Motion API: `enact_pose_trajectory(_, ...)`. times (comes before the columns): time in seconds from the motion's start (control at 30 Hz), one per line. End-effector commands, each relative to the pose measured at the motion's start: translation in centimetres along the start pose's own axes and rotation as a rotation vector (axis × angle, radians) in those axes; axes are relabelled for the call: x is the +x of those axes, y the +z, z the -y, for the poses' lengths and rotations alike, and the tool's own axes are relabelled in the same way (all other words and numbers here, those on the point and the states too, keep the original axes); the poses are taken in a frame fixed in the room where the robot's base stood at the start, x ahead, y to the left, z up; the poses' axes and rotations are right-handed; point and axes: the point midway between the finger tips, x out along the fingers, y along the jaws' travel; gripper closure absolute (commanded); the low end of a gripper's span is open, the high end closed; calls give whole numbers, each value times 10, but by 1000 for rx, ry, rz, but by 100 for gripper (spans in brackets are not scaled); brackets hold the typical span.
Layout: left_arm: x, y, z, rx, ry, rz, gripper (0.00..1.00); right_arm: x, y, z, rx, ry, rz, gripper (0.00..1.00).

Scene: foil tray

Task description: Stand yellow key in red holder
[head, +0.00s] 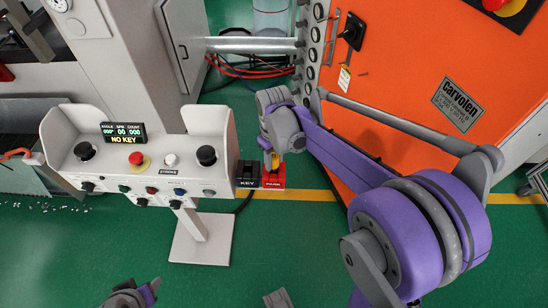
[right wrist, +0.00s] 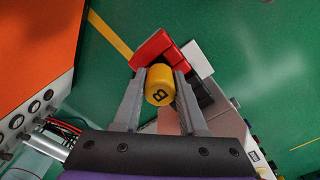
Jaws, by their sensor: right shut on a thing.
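The yellow key (right wrist: 158,86), a round cap marked "B" in the right wrist view, is gripped between the fingers of my right gripper (right wrist: 160,84). In the head view my right gripper (head: 272,158) points down over the red holder (head: 273,180), with a bit of yellow showing between them. The red holder also shows just beyond the key in the right wrist view (right wrist: 153,47). The key's lower end is hidden, so I cannot tell whether it is inside the holder. A grey and purple part of my left arm shows at the bottom edge; its fingers are not clear.
A black block marked KEY (head: 247,174) adjoins the red holder on its left. The white control panel (head: 140,170) with knobs stands left of it; its display (head: 123,133) reads "NO KEY". An orange machine (head: 410,75) rises behind my right arm. Green floor lies in front.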

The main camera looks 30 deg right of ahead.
Motion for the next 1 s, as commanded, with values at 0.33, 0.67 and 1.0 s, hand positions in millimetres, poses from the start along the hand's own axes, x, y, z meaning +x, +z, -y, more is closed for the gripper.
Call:
enact_pose_trajectory(0.33, 4, 3, 0, 0, 0, 2, 50, 6, 0, 0, 0, 0, 0, 100)
enact_pose_trajectory(0.67, 4, 3, 0, 0, 0, 2, 50, 6, 0, 0, 0, 0, 0, 24)
enact_pose_trajectory(1.0, 3, 2, 0, 0, 0, 1, 50, 2, 0, 0, 0, 0, 0, 24)
